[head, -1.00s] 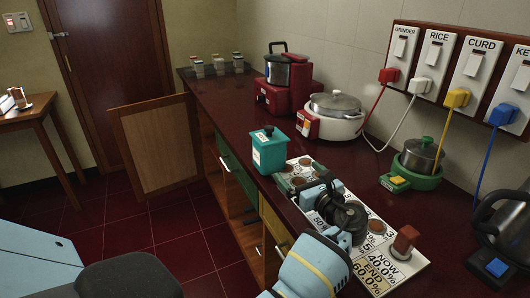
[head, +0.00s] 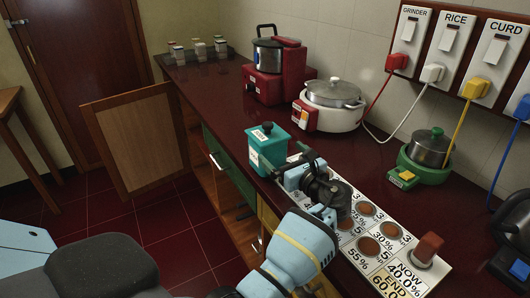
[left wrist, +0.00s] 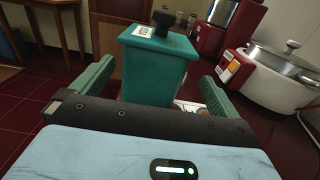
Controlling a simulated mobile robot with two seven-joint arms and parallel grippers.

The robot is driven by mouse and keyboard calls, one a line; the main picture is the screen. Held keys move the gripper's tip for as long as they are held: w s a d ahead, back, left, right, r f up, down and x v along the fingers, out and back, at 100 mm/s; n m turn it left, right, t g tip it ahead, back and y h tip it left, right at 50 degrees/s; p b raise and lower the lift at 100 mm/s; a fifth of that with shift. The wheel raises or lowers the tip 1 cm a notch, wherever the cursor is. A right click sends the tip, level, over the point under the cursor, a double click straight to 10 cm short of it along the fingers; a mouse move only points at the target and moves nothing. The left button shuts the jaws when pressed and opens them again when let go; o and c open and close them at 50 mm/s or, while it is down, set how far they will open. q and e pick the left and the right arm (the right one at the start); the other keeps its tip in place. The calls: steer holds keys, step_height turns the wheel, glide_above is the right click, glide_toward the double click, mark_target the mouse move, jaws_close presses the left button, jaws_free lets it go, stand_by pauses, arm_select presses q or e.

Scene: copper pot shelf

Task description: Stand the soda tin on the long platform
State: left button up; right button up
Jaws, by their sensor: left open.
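The soda tin appears to be the teal box-shaped tin (head: 267,147) with a dark knob on its lid and a white label. It stands upright near the counter's front edge, by the far end of a long white board (head: 356,250), probably the long platform, printed with numbers and brown round spots. My left gripper (head: 300,172) is open over the board, on the near side of the tin. In the left wrist view, the tin (left wrist: 152,68) is upright ahead, between the lines of the two green fingers; contact cannot be told. The gripper hides part of the board. My right gripper is not in view.
A red-brown block (head: 428,247) sits on the board's near end. A green cooker (head: 425,155), a white cooker (head: 330,106) and a red appliance (head: 272,85) stand behind. Cords hang from the wall sockets. A cabinet door (head: 135,135) stands open; dark counter (head: 215,95) is clear beyond the tin.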

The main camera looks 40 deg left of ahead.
mark_target(267, 130)
arm_select(q)
steer(key=shift+x, duration=1.3)
steer(key=shift+a+r, duration=0.2)
steer(key=shift+a, duration=0.1)
steer(key=x, duration=0.4)
steer(key=shift+a+r+p, duration=0.2)
steer(key=shift+a+p, duration=0.1)
steer(key=shift+a, duration=0.05)
steer(key=shift+r, duration=0.1)
steer(key=c, duration=1.7)
steer(key=shift+r, duration=1.7)
steer(key=shift+c, duration=0.2)
steer(key=shift+s+d+r+p, duration=0.2)
steer(key=shift+s+p, duration=0.2)
steer(key=shift+s, duration=0.2)
steer(key=s+d+r+p, duration=0.1)
steer(key=s+d+p, duration=0.1)
steer(key=s, duration=1.2)
steer(key=shift+s+d, duration=0.25)
steer(key=shift+d, duration=0.35)
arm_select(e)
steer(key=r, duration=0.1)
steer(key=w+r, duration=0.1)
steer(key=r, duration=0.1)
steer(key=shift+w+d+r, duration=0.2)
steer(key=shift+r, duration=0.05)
